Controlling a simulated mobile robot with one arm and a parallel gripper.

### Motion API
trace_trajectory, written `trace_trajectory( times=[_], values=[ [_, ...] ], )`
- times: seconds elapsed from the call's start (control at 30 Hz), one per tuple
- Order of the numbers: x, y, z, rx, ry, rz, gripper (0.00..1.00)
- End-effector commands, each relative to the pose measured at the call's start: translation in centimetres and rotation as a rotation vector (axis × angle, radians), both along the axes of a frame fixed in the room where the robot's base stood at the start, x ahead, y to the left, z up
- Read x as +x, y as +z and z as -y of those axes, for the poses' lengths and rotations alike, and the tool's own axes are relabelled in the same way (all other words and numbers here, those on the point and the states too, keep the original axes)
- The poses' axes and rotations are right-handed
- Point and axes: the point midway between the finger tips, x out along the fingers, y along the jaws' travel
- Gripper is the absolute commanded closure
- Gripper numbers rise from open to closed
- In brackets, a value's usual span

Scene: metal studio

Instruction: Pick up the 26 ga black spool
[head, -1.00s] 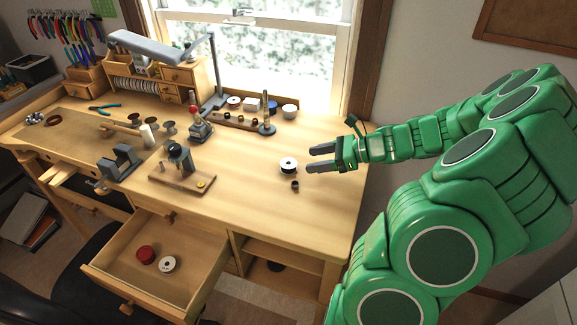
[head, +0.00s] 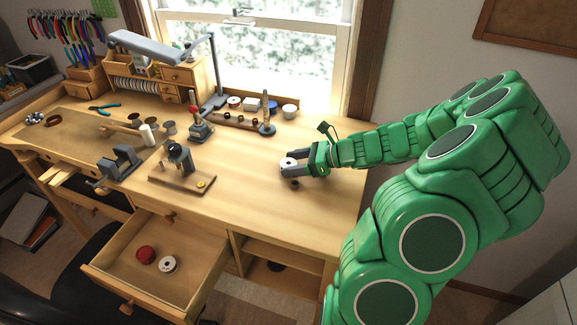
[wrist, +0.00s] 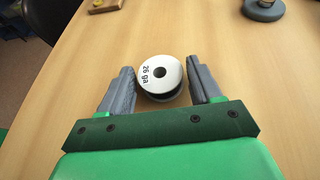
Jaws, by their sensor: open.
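The 26 ga spool (wrist: 160,76) stands upright on the bench in the wrist view, with a white top face, a dark center hole and a dark lower part. Its printed "26 ga" label is readable. My gripper (wrist: 164,88) is open, with one grey finger on each side of the spool. A small gap shows on the left and right, and the spool is not held. In the head view, the spool (head: 287,163) is partly hidden by my gripper (head: 284,168), which reaches in from the right.
A small dark piece (head: 295,184) lies just in front of my gripper. A wooden stand with a grey tool (head: 180,180) is to the left. An open drawer (head: 200,285) holds a red spool (head: 145,254) and a white spool (head: 168,264). The bench's middle is clear.

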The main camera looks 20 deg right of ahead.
Motion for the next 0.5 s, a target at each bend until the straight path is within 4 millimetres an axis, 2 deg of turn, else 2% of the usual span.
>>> trace_trajectory(
  times=[0.23, 0.5],
  values=[
    [0.09, -0.03, -0.09, -0.001, -0.001, 0.001, 0.38],
    [0.09, -0.01, -0.07, -0.001, -0.001, 0.001, 0.8]
  ],
)
